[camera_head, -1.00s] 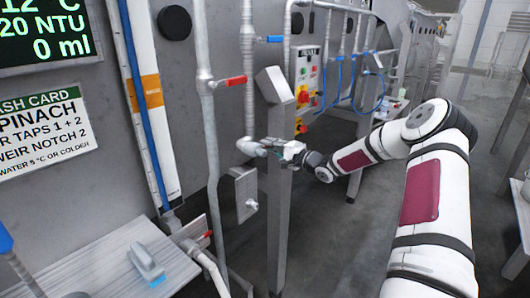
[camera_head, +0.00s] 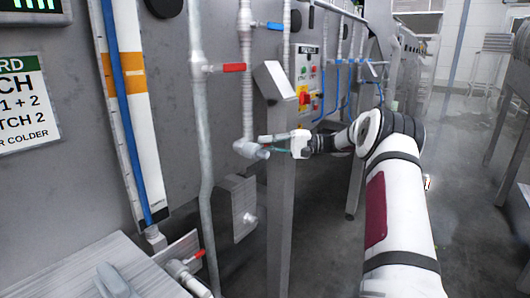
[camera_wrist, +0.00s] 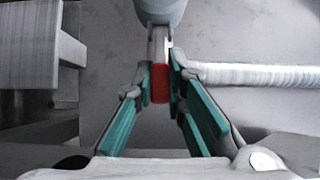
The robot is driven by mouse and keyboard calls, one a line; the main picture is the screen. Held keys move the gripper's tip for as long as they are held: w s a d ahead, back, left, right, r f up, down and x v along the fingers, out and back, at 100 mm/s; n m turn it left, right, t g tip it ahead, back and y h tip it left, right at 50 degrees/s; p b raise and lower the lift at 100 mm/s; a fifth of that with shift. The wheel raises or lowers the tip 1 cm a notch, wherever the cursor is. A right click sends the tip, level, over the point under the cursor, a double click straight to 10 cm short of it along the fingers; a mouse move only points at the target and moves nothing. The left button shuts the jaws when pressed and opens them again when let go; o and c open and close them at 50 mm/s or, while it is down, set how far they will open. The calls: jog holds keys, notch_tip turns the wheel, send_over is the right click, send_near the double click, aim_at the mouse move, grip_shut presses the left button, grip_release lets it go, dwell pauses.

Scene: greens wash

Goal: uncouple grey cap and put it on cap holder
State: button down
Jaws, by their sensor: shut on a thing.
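The grey cap (camera_head: 262,154) is a rounded blue-grey end at the foot of a bent pipe, left of the post. In the wrist view a rounded blue-grey body (camera_wrist: 160,10) fills the top centre. My gripper (camera_head: 264,145) reaches it from the right. I cannot make out a gap between cap and pipe.
A grey post (camera_head: 281,215) with a slanted top stands close behind my gripper. A grey plate (camera_head: 238,205) with a small round peg is below the pipe; I cannot tell if it is the cap holder. A red-handled valve (camera_head: 225,67) is above. Open floor lies right.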

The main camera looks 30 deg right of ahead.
jog(key=shift+n+g+b, duration=0.3)
jog(key=shift+g, duration=0.1)
jog(key=c, duration=1.6)
grip_release()
jog(key=v, duration=1.2)
jog(key=shift+f, duration=0.25)
